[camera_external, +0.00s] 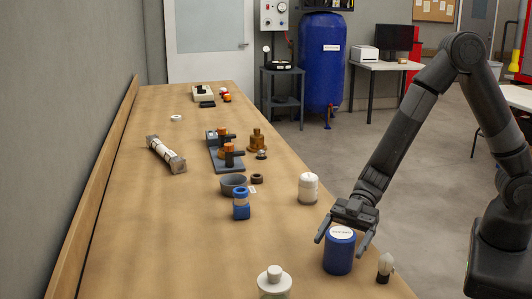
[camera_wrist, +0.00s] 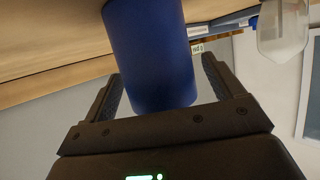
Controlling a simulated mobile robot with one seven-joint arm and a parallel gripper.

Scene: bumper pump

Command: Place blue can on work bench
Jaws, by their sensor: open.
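The blue can (camera_external: 339,254) with a white label on its lid stands upright on the wooden work bench (camera_external: 130,235), near its right edge. My gripper (camera_external: 345,238) is at the can, with its fingers spread on either side of the can's upper part. In the wrist view the blue can (camera_wrist: 152,55) lies between the two open fingers of my gripper (camera_wrist: 165,85). Gaps show beside the can there, so the fingers do not look closed on it.
A white-capped jar (camera_external: 274,281) is front left, and a blue bottle (camera_external: 241,204) further left. The left bench surface is mostly clear.

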